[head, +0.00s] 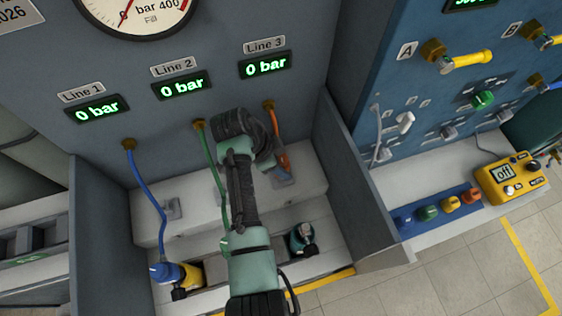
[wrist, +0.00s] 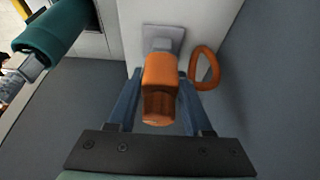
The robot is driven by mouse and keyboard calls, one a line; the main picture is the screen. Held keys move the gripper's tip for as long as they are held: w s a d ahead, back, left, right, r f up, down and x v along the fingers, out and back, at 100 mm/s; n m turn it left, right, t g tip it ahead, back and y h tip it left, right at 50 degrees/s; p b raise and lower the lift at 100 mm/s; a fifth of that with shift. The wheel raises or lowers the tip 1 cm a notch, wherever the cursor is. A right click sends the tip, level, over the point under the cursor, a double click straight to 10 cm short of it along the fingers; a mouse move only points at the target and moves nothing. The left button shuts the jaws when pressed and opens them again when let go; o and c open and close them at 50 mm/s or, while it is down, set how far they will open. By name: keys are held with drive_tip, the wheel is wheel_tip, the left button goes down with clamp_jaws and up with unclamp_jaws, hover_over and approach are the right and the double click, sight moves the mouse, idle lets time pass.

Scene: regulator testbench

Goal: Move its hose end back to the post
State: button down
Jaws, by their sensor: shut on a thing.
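The orange hose end (wrist: 160,88) is between the two fingers of my gripper (wrist: 160,80), which is shut on it. Its orange hose loops to the right in the wrist view. In the head view the orange hose (head: 274,122) hangs from the Line 3 fitting, and my arm covers most of the gripper there. The grey post (wrist: 164,36) with its plate stands just beyond the hose end in the wrist view; the plate also shows in the head view (head: 284,179). I cannot tell whether hose end and post touch.
A teal cylinder (wrist: 55,32) is at the upper left of the wrist view. A grey side wall (head: 345,185) stands close on the right. Blue (head: 148,190) and green (head: 208,158) hoses hang to the left.

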drive_tip(key=shift+f+b, duration=0.35)
drive_tip(key=shift+f, duration=0.1)
drive_tip(key=shift+c, duration=1.2)
unclamp_jaws()
drive_tip(key=v, duration=1.3)
drive_tip(key=shift+b, duration=0.4)
